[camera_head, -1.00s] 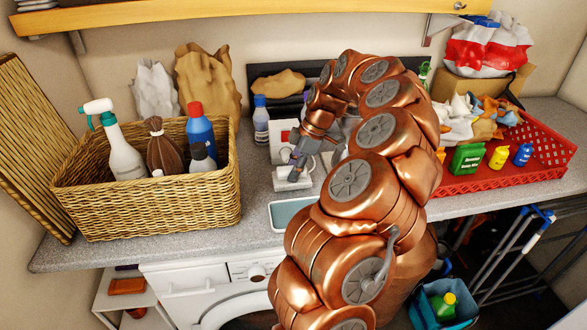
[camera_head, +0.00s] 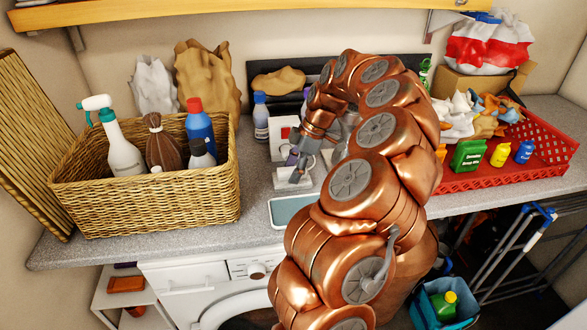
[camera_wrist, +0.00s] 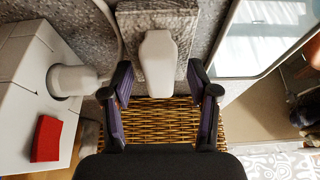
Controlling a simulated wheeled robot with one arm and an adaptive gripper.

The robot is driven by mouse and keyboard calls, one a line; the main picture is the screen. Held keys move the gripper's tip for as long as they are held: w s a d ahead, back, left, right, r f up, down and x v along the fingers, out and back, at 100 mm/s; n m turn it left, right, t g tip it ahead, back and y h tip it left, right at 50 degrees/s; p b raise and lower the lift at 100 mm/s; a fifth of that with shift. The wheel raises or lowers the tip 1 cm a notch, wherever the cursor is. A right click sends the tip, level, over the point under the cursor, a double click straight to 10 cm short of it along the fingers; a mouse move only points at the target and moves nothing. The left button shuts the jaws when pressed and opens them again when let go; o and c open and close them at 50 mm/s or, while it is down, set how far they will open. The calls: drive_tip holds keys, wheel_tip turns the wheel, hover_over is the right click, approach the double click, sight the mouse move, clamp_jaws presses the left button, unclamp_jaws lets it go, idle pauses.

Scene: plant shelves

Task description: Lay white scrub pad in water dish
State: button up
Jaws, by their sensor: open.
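The white pad-like piece (camera_wrist: 157,62), which I take for the scrub pad, lies on a grey speckled block (camera_wrist: 183,22) in the wrist view. In the head view it is a small white shape (camera_head: 292,184) on the counter, partly covered by my gripper (camera_head: 299,170). My gripper (camera_wrist: 159,84) is open, its fingers on either side of the near end of the white piece; whether they touch it I cannot tell. A shallow rectangular dish (camera_head: 290,213) with a pale blue-green inside sits at the counter's front edge; the wrist view shows part of it (camera_wrist: 228,72).
A wicker basket (camera_head: 140,212) of bottles stands left. A red crate (camera_head: 490,181) of cloths and small bottles stands right. A white box with a red patch (camera_wrist: 20,85) and a pale cylinder (camera_wrist: 72,80) are close beside the gripper. A blue-capped bottle (camera_head: 261,120) stands behind.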

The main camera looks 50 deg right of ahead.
drive_tip(key=shift+r, duration=0.15)
drive_tip(key=v, duration=0.7)
drive_tip(key=shift+s+d, duration=0.1)
drive_tip(key=shift+r, duration=0.1)
drive_tip(key=a+r+p, duration=0.3)
drive_tip(key=a+r, duration=0.4)
drive_tip(key=a, duration=0.5)
drive_tip(key=s+a+f+m+g+h+b, duration=0.1)
drive_tip(key=s+a, duration=0.4)
drive_tip(key=a, duration=0.5)
drive_tip(key=s+a+f+m+g+h, duration=0.1)
drive_tip(key=s+a, duration=0.4)
drive_tip(key=a, duration=0.5)
drive_tip(key=f+m+g, duration=0.1)
drive_tip(key=m, duration=0.1)
drive_tip(key=shift+s+a+f+m+h+b, duration=0.2)
drive_tip(key=shift+s+m+h+b, duration=0.05)
drive_tip(key=shift+m+h+b, duration=0.1)
drive_tip(key=s+a+f+m, duration=0.1)
drive_tip(key=s+f+m, duration=0.1)
drive_tip(key=s, duration=0.1)
drive_tip(key=s+a+f+m+g+b, duration=0.1)
drive_tip(key=s+f+m, duration=0.1)
drive_tip(key=s+f, duration=0.1)
drive_tip(key=s+a+f+m+h, duration=0.1)
drive_tip(key=s+f+m, duration=0.1)
drive_tip(key=s, duration=0.3)
drive_tip(key=shift+s+f, duration=0.15)
drive_tip(key=shift+f, duration=0.4)
drive_tip(key=shift+c, duration=0.3)
